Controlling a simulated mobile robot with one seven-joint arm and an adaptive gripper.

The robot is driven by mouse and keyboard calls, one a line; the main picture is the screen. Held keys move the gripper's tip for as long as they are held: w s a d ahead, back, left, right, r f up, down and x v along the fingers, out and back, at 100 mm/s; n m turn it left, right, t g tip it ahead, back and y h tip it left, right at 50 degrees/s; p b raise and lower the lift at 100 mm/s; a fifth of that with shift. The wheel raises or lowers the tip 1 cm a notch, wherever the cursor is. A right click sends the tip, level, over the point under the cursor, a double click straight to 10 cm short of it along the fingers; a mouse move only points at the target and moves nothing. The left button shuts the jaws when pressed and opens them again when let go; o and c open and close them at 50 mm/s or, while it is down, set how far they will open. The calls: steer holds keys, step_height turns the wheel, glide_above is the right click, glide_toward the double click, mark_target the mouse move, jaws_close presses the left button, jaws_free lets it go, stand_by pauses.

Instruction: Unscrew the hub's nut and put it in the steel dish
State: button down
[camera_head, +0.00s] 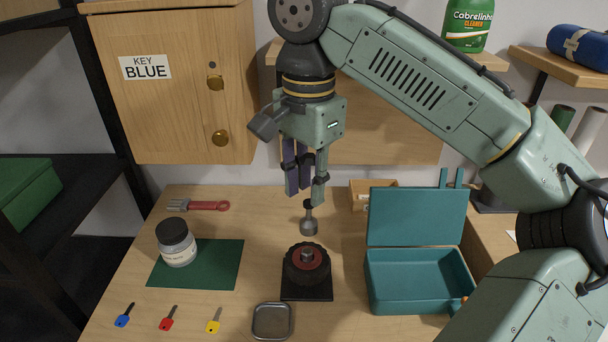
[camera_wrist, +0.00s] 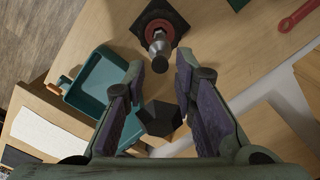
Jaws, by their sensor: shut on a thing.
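The hub (camera_head: 307,268) is a black knobbly wheel with a red centre, on a dark square base on the table. A grey nut (camera_head: 307,254) shows at its middle. My gripper (camera_head: 308,196) is above and behind the hub, shut on a socket tool (camera_head: 309,223) that hangs down with its grey end apart from the hub. In the wrist view the tool's silver end (camera_wrist: 159,44) lies beyond my fingertips, overlapping the hub (camera_wrist: 160,24) and hiding its nut. The steel dish (camera_head: 272,320) is a shallow, empty square at the table's front.
An open teal box (camera_head: 415,283) stands right of the hub. A jar (camera_head: 176,243) stands on a green mat (camera_head: 222,266) at left. Blue, red (camera_head: 168,319) and yellow keys lie in front. A red-handled tool (camera_head: 205,206) lies at the back left.

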mark_target(306, 221)
steer(key=shift+s, duration=0.1)
steer(key=shift+a+f, duration=0.1)
steer(key=shift+f+b, duration=1.1)
steer(key=shift+f, duration=0.95)
steer(key=shift+r+p, duration=0.1)
steer(key=shift+p, duration=0.5)
steer(key=shift+f+b, duration=0.7)
steer(key=shift+f, duration=0.6)
steer(key=shift+r+n+p, duration=0.2)
steer(key=shift+n+p, duration=0.5)
steer(key=shift+p, duration=0.1)
steer(key=shift+f+n+p, duration=0.2)
steer(key=shift+n+p, duration=0.1)
steer(key=shift+n, duration=0.4)
